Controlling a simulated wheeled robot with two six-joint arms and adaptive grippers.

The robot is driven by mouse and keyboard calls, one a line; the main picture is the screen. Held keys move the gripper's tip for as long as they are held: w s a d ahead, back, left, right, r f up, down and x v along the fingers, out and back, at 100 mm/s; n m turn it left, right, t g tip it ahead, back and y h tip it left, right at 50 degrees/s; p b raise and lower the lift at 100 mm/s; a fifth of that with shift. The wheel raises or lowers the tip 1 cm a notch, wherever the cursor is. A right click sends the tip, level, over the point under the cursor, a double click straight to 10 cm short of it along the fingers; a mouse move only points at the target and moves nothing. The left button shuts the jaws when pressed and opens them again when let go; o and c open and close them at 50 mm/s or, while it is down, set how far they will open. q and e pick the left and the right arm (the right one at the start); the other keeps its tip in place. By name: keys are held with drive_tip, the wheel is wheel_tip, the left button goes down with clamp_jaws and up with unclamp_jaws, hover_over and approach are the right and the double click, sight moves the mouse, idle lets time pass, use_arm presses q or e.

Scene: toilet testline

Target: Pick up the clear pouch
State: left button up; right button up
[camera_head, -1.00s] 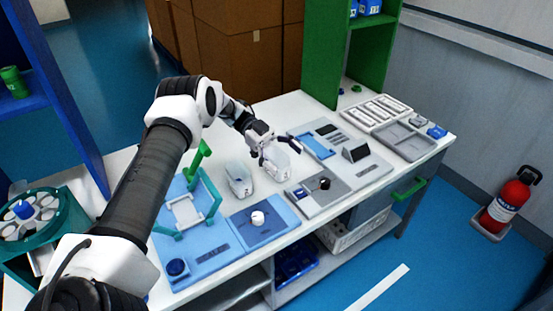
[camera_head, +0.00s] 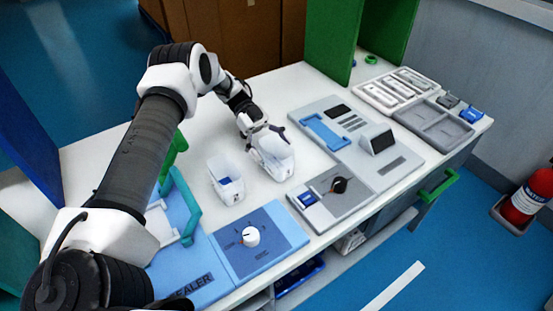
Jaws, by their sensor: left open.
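Two clear, whitish open-topped pouches stand on the white table in the middle of the view. One pouch (camera_head: 226,184) stands free on the left with a small dark label on its front. The other pouch (camera_head: 277,164) is to its right, a little farther back. My left gripper (camera_head: 266,145) is open at this right pouch, with its fingers close around the upper part. I cannot tell whether they touch it. The gripper hides part of the pouch's back and left side. My right gripper is not in view.
A blue sealer panel with a white knob (camera_head: 251,237) lies in front of the pouches. A grey device with a dark knob (camera_head: 339,185) is to the right. Grey trays (camera_head: 437,126) lie at the far right. A green shelf (camera_head: 331,40) stands behind. Bare table lies behind the pouches.

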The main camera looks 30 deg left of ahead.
use_arm(q)
drive_tip(key=shift+d+f, duration=0.5)
drive_tip(key=shift+f, duration=0.25)
drive_tip(key=shift+s+d+r, duration=0.1)
drive_tip(key=shift+s+d, duration=0.05)
drive_tip(key=c, duration=1)
